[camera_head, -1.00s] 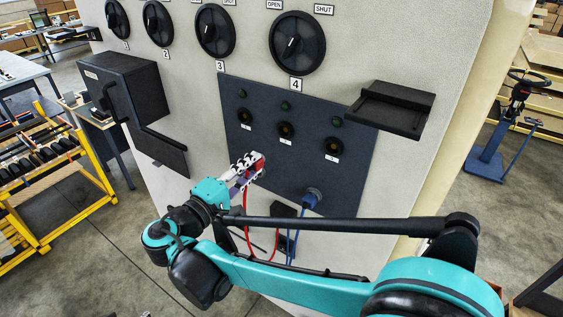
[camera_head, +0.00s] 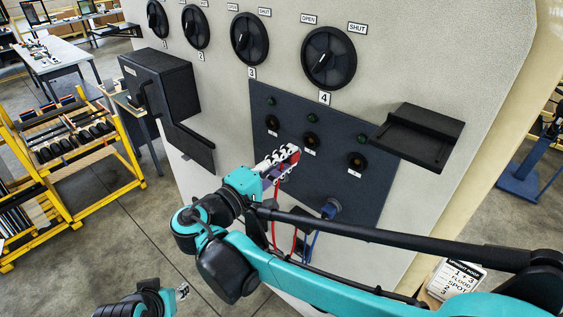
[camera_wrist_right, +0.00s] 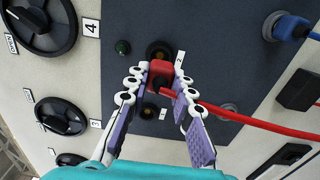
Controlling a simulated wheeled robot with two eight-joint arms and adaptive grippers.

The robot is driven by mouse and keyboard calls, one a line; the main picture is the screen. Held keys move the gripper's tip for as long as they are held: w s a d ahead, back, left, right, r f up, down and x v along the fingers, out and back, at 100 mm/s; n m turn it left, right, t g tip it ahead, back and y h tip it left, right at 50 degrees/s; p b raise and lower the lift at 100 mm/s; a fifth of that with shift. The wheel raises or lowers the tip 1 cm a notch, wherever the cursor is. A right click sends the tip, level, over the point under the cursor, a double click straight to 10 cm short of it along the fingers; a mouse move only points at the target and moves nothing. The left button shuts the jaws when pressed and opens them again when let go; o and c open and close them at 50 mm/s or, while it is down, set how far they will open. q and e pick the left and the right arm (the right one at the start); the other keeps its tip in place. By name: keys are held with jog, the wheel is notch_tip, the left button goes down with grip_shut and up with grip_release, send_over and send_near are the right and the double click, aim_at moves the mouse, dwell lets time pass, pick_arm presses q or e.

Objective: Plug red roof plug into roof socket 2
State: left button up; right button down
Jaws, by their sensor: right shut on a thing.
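My right gripper (camera_head: 283,163) is shut on the red plug (camera_wrist_right: 160,74), whose red cable (camera_wrist_right: 250,122) hangs away from it. In the head view the red plug (camera_head: 289,160) is just below and left of roof socket 2 (camera_head: 310,140). In the right wrist view it overlaps the near edge of socket 2 (camera_wrist_right: 159,52), beside the label 2. I cannot tell whether they touch; the plug does not look seated. Socket 1 (camera_wrist_right: 152,111) lies by a finger. My left gripper (camera_head: 182,291) shows only partly at the bottom left; its jaws are unclear.
The dark panel (camera_head: 375,195) also carries socket 3 (camera_head: 357,161) and a blue plug (camera_head: 330,208) with a blue cable. A black shelf (camera_head: 420,137) juts out at right, a black box (camera_head: 165,85) at left. Rotary knobs (camera_head: 328,57) line the wall above.

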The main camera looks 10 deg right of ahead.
aim_at(299, 149)
jog(key=shift+x, duration=2.05)
jog(key=shift+w+d, duration=0.3)
jog(key=shift+d, duration=0.1)
dwell(1.0)
jog(key=c, duration=1.2)
grip_release()
jog(key=v, duration=1.2)
jog(key=shift+o, duration=0.2)
jog(key=o, duration=1.2)
jog(key=shift+c, duration=0.2)
